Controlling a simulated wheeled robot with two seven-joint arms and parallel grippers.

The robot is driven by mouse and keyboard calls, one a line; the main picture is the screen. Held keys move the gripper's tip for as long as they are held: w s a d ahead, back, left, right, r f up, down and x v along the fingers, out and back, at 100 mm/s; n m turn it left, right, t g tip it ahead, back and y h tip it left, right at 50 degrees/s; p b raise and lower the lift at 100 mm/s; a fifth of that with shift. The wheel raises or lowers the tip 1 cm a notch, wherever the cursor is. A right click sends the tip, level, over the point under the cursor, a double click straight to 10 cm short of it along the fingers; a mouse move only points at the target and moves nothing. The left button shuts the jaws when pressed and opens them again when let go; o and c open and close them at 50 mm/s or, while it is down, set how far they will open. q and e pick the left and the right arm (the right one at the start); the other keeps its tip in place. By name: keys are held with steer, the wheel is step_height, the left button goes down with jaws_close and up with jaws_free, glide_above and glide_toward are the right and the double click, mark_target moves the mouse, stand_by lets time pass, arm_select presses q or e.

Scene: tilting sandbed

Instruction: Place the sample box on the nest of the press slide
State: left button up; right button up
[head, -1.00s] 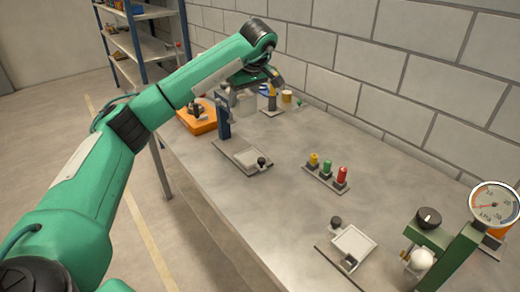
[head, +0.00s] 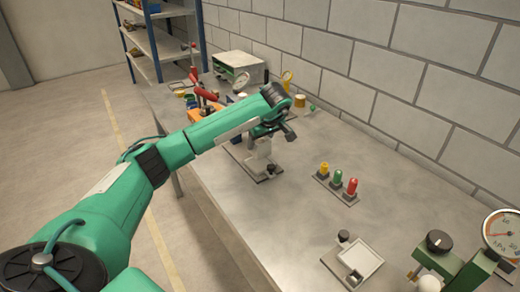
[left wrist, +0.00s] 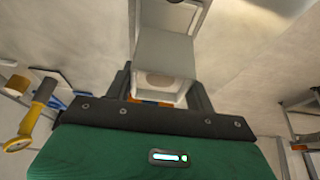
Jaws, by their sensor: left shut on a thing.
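My left gripper (head: 265,131) is shut on the sample box (head: 261,148), a small whitish box. In the left wrist view the box (left wrist: 165,55) sits between the dark fingers (left wrist: 165,85). In the head view the box is over a grey plate (head: 267,177) with a black knob, beside a blue post mostly behind my arm. The nest there is hidden by box and gripper. I cannot tell whether the box touches it. A similar plate with a pale square tray (head: 358,263) lies by the green gauge stand (head: 465,265). My right gripper is out of view.
Yellow, green and red buttons (head: 337,184) stand on the bench right of the plate. A whitish cabinet (head: 238,66), small instruments and an orange thing stand at the back. A block wall (head: 400,80) bounds the bench.

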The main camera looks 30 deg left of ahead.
mark_target(260, 152)
arm_select(q)
step_height(260, 152, down, 4)
steer(key=shift+f+p, duration=0.15)
steer(key=shift+p, duration=0.25)
steer(key=shift+f, duration=0.1)
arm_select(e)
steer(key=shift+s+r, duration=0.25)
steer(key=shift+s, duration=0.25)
arm_select(q)
steer(key=shift+f, duration=0.1)
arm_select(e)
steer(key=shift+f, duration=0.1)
arm_select(q)
steer(key=o, duration=1.2)
steer(key=shift+c, duration=0.2)
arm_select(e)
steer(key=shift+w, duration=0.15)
